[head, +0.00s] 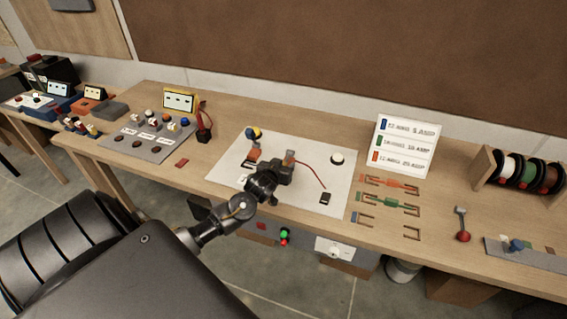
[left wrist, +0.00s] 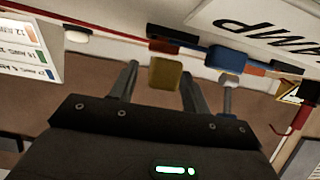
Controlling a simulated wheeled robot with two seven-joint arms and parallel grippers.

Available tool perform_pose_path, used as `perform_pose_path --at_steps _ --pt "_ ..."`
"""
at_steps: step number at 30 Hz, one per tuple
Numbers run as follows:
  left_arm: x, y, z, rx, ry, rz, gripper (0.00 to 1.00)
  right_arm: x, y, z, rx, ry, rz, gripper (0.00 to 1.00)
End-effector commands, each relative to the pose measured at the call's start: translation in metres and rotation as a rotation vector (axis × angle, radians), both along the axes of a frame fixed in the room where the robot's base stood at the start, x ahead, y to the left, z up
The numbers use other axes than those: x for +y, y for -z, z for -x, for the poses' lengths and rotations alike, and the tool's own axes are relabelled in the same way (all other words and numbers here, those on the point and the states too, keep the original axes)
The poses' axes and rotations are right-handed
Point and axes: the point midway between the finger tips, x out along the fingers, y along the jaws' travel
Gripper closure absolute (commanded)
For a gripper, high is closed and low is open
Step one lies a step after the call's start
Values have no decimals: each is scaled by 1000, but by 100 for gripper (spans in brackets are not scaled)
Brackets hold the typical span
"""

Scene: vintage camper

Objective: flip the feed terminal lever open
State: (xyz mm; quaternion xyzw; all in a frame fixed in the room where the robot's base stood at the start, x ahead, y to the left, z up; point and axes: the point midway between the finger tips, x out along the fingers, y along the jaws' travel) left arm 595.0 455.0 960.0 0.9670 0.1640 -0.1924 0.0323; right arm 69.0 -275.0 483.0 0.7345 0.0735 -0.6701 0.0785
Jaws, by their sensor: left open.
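My left gripper (head: 273,176) is low over the white terminal board (head: 225,164), pointing toward the back. In the left wrist view its two fingers (left wrist: 158,82) are apart. A dull yellow block (left wrist: 166,73), which looks like the lever's tip, shows between the fingertips; I cannot tell whether they touch it. A dark red and black part (left wrist: 172,47) is just beyond it. A blue part (left wrist: 227,58) is beside it, outside the fingers. In the head view a small upright tab (head: 289,157) shows at the fingertips. A blue and yellow knob (head: 254,133) stands left of the gripper.
A red wire (head: 312,174) runs right across the board, near a white round button (head: 337,158). A wire chart (head: 404,146) stands to the right, with coloured fuse pieces (head: 390,203) before it. A grey panel of buttons (head: 150,135) is to the left. Wire spools (head: 525,170) are far right.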

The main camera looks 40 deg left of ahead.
Motion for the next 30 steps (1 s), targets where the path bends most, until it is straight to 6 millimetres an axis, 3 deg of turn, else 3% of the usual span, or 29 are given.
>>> perform_pose_path --at_steps 12,23,30 --pt "3 4 -8 0 0 0 53 -1 -2 0 0 -1 1 100" --pt "2 4 -8 0 0 0 99 -1 -2 0 0 0 1 100" --pt "2 3 -9 2 1 1 100 1 -1 0 -1 1 -1 100"
